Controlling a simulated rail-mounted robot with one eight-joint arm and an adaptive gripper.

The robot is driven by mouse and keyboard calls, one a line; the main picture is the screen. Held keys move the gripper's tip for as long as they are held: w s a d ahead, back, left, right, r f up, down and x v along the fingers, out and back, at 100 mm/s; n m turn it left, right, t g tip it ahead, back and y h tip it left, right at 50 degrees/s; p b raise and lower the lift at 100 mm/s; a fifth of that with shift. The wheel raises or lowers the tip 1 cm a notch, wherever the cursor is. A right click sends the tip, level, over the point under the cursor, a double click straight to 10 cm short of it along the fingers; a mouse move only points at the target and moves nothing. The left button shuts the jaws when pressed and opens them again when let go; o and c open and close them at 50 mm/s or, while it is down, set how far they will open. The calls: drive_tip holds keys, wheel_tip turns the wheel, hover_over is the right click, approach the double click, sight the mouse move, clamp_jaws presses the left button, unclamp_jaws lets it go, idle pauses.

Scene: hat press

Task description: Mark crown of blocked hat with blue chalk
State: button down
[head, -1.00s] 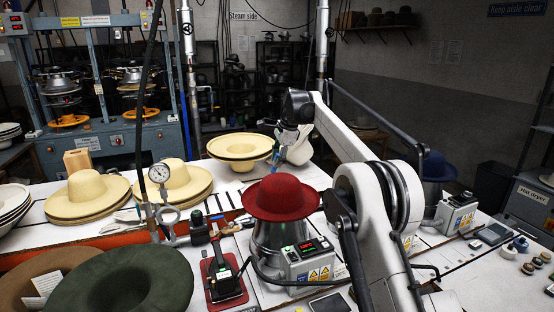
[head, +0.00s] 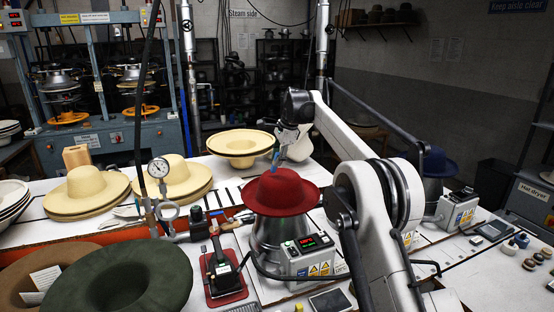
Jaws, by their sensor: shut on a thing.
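The red hat (head: 290,195) sits crown up on a metal block stand (head: 270,240) with a lit display box beside it. My gripper (head: 278,146) is above the back of the hat's crown, shut on a slim blue chalk (head: 275,157). The chalk points down, and its lower end meets the top outline of the crown in this view. I cannot tell whether it touches the felt. No blue mark shows on the visible side of the crown. The gripper's fingers are small and partly hidden by the arm.
Cream hats (head: 175,177) stand at left and behind. A green hat (head: 118,280) lies front left. A pressure gauge (head: 158,168) on a pipe and a black hand tool on a red pad (head: 226,290) stand left of the stand. A blue hat (head: 432,165) is at right.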

drive_tip(key=shift+f+b, duration=0.35)
drive_tip(key=shift+f, duration=0.3)
drive_tip(key=shift+w+d+r+p, duration=0.1)
drive_tip(key=shift+w+d+p, duration=0.25)
drive_tip(key=shift+d+p, duration=0.25)
drive_tip(key=shift+w+d+r+p, duration=0.1)
drive_tip(key=shift+w+d+p, duration=0.25)
drive_tip(key=shift+d, duration=0.35)
drive_tip(key=shift+w+d+f+p, duration=0.1)
drive_tip(key=shift+w+d+p, duration=0.25)
drive_tip(key=shift+d, duration=0.2)
drive_tip(key=shift+w+d+f+p, duration=0.1)
drive_tip(key=shift+w+d+p, duration=0.1)
drive_tip(key=shift+d+p, duration=0.35)
drive_tip(key=shift+w+d+p, duration=0.3)
drive_tip(key=shift+d, duration=0.3)
drive_tip(key=shift+s+a+f+b, duration=0.1)
drive_tip(key=shift+s+a+b, duration=0.3)
drive_tip(key=shift+a, duration=0.3)
drive_tip(key=shift+s+a+b, duration=0.15)
drive_tip(key=shift+s+a, duration=0.25)
drive_tip(key=shift+a, duration=0.4)
drive_tip(key=shift+s+a+b, duration=0.2)
drive_tip(key=shift+s+a, duration=0.15)
drive_tip(key=shift+a, duration=0.4)
drive_tip(key=shift+s+a+b, duration=0.15)
drive_tip(key=shift+s+a, duration=0.25)
drive_tip(key=shift+a, duration=0.4)
drive_tip(key=shift+r, duration=0.25)
